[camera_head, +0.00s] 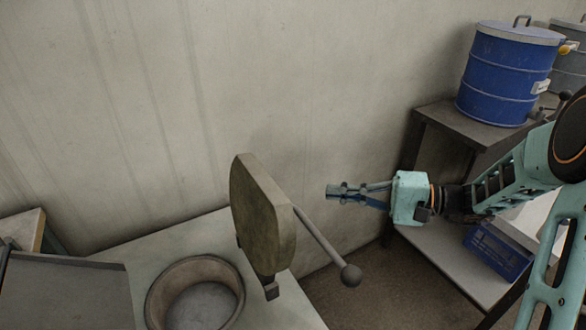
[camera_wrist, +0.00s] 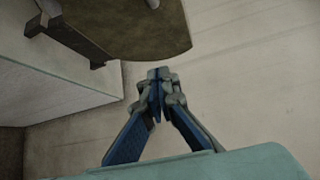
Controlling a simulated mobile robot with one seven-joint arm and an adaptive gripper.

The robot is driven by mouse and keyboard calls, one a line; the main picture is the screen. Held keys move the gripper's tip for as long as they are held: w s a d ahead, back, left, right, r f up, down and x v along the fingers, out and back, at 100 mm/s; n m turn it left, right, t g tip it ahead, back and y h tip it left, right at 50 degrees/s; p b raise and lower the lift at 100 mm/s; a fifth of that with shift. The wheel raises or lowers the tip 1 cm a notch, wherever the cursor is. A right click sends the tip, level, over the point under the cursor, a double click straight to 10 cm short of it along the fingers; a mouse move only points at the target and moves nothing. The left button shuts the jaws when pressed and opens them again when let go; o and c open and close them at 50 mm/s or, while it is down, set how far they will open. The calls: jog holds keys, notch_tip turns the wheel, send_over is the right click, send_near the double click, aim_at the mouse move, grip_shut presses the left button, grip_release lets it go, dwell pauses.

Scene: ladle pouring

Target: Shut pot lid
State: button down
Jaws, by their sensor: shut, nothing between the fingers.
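The pot (camera_head: 157,296) is a round, dark-rimmed vessel set in the pale worktop, open at the top in the head view. Its lid (camera_head: 258,215) stands raised, close to upright, at the pot's right side. A rod handle with a ball knob (camera_head: 350,275) sticks out from the lid toward the lower right. In the wrist view the lid (camera_wrist: 130,25) fills the top. My gripper (camera_head: 332,192) is shut and empty, to the right of the lid and apart from it, above the knob in the picture. Its closed fingertips (camera_wrist: 158,75) point toward the lid in the wrist view.
The worktop (camera_head: 285,310) ends just right of the lid. A grey metal tray or box (camera_head: 65,290) is at the left. A dark shelf (camera_head: 465,125) at the right carries a blue drum (camera_head: 505,75), with a blue crate (camera_head: 497,252) below. A plain wall (camera_head: 330,90) stands behind.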

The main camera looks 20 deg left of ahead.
jog(key=s+a+r+y+b, duration=0.1)
jog(key=a+r, duration=0.1)
jog(key=a, duration=0.4)
jog(key=s+a+r+y+b, duration=0.1)
jog(key=a+r, duration=0.1)
jog(key=a, duration=0.4)
jog(key=shift+s+r+m+y, duration=0.2)
jog(key=shift+s+m+y, duration=0.1)
jog(key=shift+y, duration=0.1)
